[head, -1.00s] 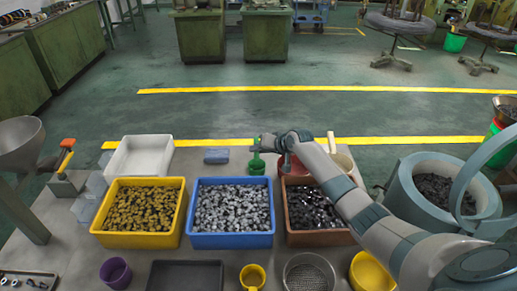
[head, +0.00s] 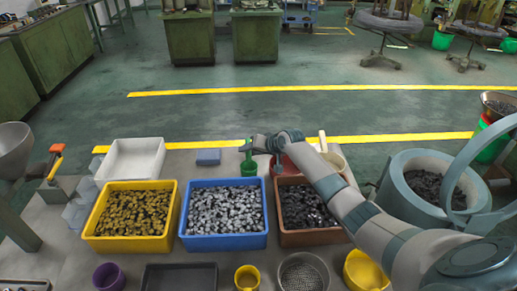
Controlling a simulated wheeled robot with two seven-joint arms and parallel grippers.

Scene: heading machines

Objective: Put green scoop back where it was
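The green scoop (head: 249,166) is at the table's far edge, behind the blue bin, with its handle pointing up. My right gripper (head: 246,148) is at the scoop's handle, reaching in from the right. The gripper covers the middle of the handle, and a bit of green shows above it. The fingers are too small to tell whether they are shut on the handle or only around it. Whether the scoop touches the table is also unclear. My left gripper is not in view.
A yellow bin (head: 173,240), blue bin (head: 225,242) and brown bin (head: 312,238) hold small metal parts. A white tray (head: 108,163) and blue block (head: 208,157) are left of the scoop. A red scoop (head: 284,166) is close on its right, partly behind my arm.

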